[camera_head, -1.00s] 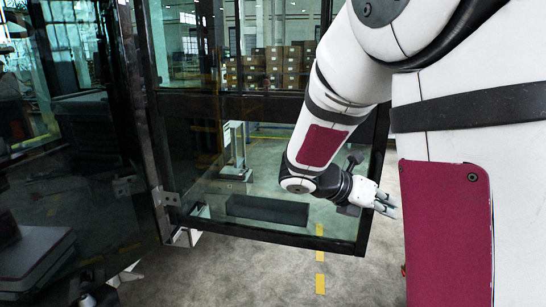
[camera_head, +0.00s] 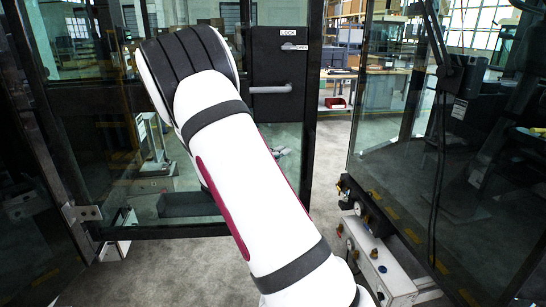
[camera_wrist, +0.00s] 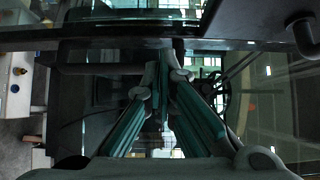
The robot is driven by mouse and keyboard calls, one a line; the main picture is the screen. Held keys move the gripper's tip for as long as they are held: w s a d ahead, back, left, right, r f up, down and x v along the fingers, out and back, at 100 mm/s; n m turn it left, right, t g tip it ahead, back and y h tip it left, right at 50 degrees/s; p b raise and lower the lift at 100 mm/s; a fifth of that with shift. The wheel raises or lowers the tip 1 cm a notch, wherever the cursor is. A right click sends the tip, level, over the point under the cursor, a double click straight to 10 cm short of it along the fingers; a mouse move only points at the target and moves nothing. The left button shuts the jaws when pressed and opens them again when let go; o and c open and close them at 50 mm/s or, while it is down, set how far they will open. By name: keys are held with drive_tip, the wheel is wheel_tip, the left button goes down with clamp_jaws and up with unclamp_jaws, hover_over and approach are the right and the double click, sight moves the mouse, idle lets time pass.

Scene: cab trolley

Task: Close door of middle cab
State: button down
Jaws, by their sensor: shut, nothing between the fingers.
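The cab door (camera_head: 311,180) is a dark-framed glass panel, hinged at the lower left. A black lock box with a grey handle (camera_head: 271,89) is near its right edge. A gap with floor showing lies between that edge and the cab body at right, so the door stands open. My arm crosses in front of the glass and hides much of it. My gripper's tips (camera_head: 282,152) just show right of the arm. In the wrist view my gripper (camera_wrist: 165,72) is shut and empty, close to a dark frame bar (camera_wrist: 90,42). Contact cannot be told.
A glass panel and dark post with a hanging cable (camera_head: 437,150) stand at right. Below is a white box with knobs (camera_head: 380,262), also at left in the wrist view (camera_wrist: 16,85). Benches with a red bin (camera_head: 336,102) are behind. Floor is free in the gap.

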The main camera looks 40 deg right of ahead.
approach(297, 138)
drive_tip(key=s+d, duration=0.2)
drive_tip(key=d, duration=0.1)
drive_tip(key=shift+w+d+f, duration=0.1)
drive_tip(key=shift+w+d, duration=0.1)
drive_tip(key=shift+w, duration=0.25)
drive_tip(key=shift+w+d, duration=0.2)
drive_tip(key=shift+w, duration=0.3)
drive_tip(key=shift+w+d, duration=0.4)
drive_tip(key=shift+w, duration=0.05)
